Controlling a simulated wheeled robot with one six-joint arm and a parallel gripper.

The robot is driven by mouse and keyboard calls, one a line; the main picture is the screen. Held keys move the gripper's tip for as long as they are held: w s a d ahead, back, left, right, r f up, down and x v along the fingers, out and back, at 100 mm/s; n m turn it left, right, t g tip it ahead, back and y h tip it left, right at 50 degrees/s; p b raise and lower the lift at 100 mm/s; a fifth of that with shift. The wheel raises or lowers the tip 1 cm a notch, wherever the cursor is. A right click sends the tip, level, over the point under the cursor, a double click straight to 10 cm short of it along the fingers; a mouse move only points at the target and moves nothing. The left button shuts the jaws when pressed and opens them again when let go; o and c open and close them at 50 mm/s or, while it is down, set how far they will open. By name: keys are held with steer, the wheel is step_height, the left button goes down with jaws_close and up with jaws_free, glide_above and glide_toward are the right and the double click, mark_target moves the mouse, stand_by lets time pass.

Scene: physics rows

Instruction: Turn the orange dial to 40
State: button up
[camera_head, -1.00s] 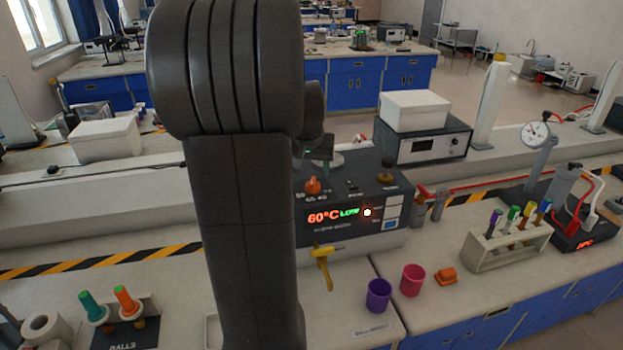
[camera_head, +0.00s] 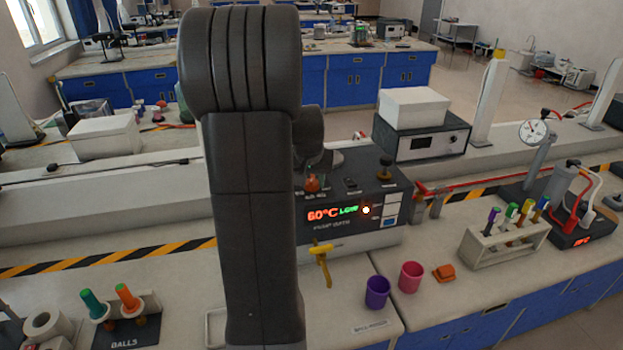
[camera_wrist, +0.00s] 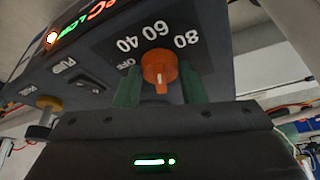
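The orange dial (camera_head: 312,184) sits on top of the dark bath unit (camera_head: 352,228), whose display reads 60°C LOW. In the wrist view the orange dial (camera_wrist: 159,68) is close up, with OFF, 40, 60 and 80 printed around it. A pale mark shows on the dial's side nearest my gripper. My gripper (camera_wrist: 160,86) has its green fingers on either side of the dial. They look open, with a narrow gap at the right; contact at the left is unclear. In the head view my arm hides the unit's left part, and the fingers are hard to make out.
A yellow tap (camera_head: 321,262) sticks out in front. A purple cup (camera_head: 377,292), a pink cup (camera_head: 410,277) and a test-tube rack (camera_head: 500,252) stand to the right.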

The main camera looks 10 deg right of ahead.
stand_by(0.3)
steer(key=n, duration=0.2)
steer(key=n+y, duration=0.1)
steer(key=shift+d+n+y, duration=0.2)
steer(key=shift+n+y, duration=0.1)
steer(key=shift+n, duration=0.1)
steer(key=n+y+b, duration=0.1)
steer(key=n, duration=0.1)
steer(key=n+b, duration=0.1)
steer(key=n, duration=0.1)
steer(key=shift+d+n+y, duration=0.15)
steer(key=shift+n+y, duration=0.25)
steer(key=o, duration=1)
steer(key=shift+r, duration=0.1)
steer(key=b+v, duration=0.1)
steer(key=v, duration=1.2)
steer(key=shift+d+r, duration=0.1)
steer(key=shift+r, duration=0.25)
